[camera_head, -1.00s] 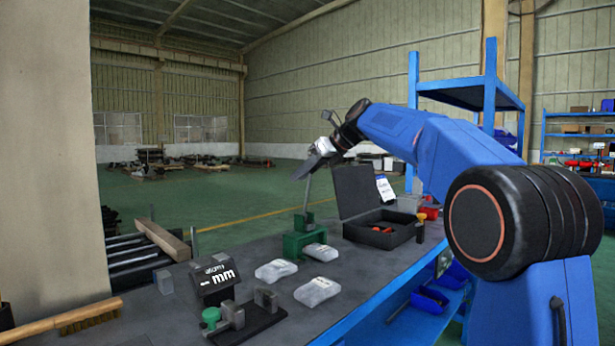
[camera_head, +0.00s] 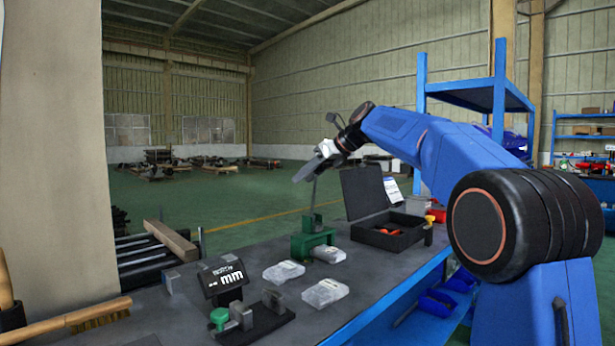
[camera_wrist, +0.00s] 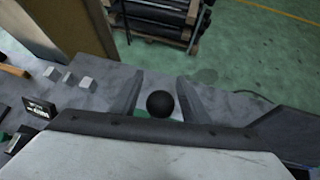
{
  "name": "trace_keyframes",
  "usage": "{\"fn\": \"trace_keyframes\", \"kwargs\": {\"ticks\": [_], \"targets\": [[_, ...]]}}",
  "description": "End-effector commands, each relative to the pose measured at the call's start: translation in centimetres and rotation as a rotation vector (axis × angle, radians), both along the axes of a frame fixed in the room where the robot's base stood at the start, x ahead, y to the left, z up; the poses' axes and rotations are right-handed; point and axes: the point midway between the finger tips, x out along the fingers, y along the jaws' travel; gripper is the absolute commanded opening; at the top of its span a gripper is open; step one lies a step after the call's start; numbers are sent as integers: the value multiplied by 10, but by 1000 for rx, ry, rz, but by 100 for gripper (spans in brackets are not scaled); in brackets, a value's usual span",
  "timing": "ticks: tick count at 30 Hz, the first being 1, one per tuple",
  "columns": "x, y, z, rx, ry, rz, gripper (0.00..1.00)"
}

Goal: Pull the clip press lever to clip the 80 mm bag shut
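The green clip press (camera_head: 308,243) stands on the bench's far side, its thin lever (camera_head: 313,195) rising nearly upright. My gripper (camera_head: 305,171) is at the lever's top. In the wrist view my gripper (camera_wrist: 160,78) is open, with the lever's black ball knob (camera_wrist: 160,104) between its two fingers. Gaps show on both sides of the knob. A pale bag (camera_head: 327,254) lies at the press's right front. Two more pale bags (camera_head: 283,271) (camera_head: 325,292) lie nearer. Which bag is 80 mm, and whether one sits in the press jaws, I cannot tell.
A black display marked "mm" (camera_head: 223,280) stands left of the bags, behind a caliper-like fixture with a green knob (camera_head: 219,317). An open black case (camera_head: 385,238) is right of the press. A brush (camera_head: 98,315) lies at left. The bench between has bare patches.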

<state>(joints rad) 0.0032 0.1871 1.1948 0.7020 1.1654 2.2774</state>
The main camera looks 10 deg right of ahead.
Motion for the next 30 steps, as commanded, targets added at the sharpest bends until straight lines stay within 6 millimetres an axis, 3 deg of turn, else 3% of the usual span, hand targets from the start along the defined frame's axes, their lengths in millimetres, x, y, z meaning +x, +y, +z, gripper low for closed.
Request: {"fn": "trace_keyframes", "kwargs": {"ticks": [11, 30], "targets": [[-12, -14, 15, 0, -4, -2, 42], [-76, -87, 90, 0, -2, -2, 42]]}}
